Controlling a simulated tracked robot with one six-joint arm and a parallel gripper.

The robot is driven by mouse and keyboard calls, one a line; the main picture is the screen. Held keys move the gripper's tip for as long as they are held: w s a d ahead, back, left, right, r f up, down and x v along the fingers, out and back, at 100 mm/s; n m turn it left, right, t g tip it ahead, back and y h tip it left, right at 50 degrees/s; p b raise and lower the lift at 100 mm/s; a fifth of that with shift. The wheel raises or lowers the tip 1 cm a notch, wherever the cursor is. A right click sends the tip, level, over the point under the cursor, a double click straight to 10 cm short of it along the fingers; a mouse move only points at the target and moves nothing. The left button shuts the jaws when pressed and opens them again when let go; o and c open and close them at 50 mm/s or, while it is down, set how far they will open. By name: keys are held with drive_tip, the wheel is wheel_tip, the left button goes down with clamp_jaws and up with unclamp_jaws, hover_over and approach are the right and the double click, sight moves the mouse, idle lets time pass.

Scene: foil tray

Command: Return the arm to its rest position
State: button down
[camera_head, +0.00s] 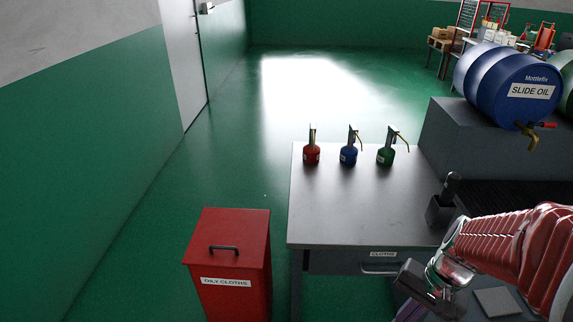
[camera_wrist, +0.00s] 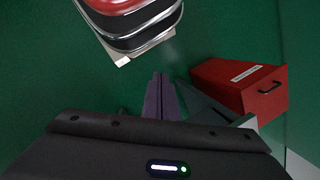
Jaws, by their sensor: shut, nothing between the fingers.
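My red arm comes in from the right edge of the head view and reaches left across the front of the grey workbench (camera_head: 345,215). My gripper (camera_head: 406,312) hangs at the bench's front, just below the handle of the drawer labelled CLOTHS (camera_head: 335,262), and points downward. Its fingertips are partly cut off by the lower edge. In the wrist view the two purple-grey fingers (camera_wrist: 160,85) lie together, shut with nothing between them, with green floor around their tips.
A red OILY CLOTHS bin (camera_head: 232,262) stands left of the bench; its side shows in the wrist view (camera_wrist: 225,85). Red (camera_head: 311,152), blue (camera_head: 348,153) and green (camera_head: 386,154) oil cans stand on the bench. A blue SLIDE OIL drum (camera_head: 505,85) lies at right. Floor at left is clear.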

drive_tip(key=a+r+n+t+h, duration=0.1)
drive_tip(key=a+r+n+t, duration=0.2)
drive_tip(key=r, duration=0.5)
drive_tip(key=a+r+n+t+h, duration=0.2)
drive_tip(key=a+r+n+t, duration=0.1)
drive_tip(key=r, duration=0.5)
drive_tip(key=s+a+n, duration=0.1)
drive_tip(key=a, duration=0.1)
drive_tip(key=shift+a+r, duration=0.2)
drive_tip(key=shift+a, duration=0.15)
